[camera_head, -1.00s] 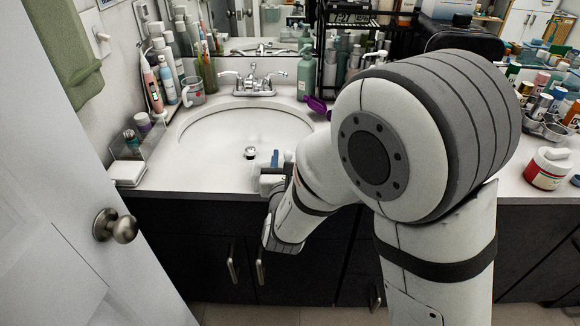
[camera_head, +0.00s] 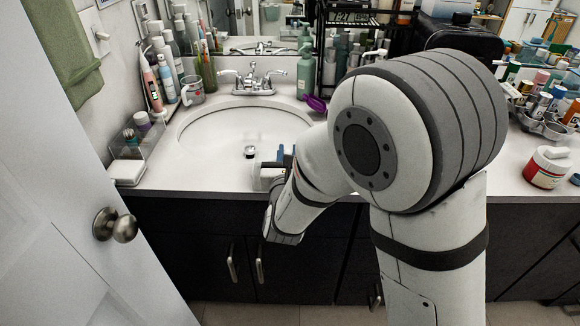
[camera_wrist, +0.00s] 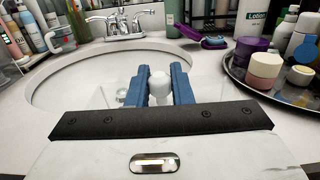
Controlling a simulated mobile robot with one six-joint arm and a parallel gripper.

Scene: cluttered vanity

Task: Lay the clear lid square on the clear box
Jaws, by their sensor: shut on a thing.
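My gripper (camera_head: 281,156) is over the front edge of the sink counter, to the right of the drain. In the wrist view its two blue fingers (camera_wrist: 159,88) are shut on a pale round knob (camera_wrist: 159,84). Faint see-through edges beside the fingers look like the clear lid (camera_wrist: 105,97), held by that knob; its outline is hard to make out. The clear box (camera_head: 143,152) stands on the counter left of the sink, well apart from my gripper, with small items in it. The box is not clearly visible in the wrist view.
The sink basin (camera_head: 220,135) lies between my gripper and the box, with the faucet (camera_head: 253,84) behind it. Bottles and a cup (camera_head: 193,91) crowd the back left. A purple item (camera_head: 316,103) lies right of the sink. A white door (camera_head: 70,230) stands at the left.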

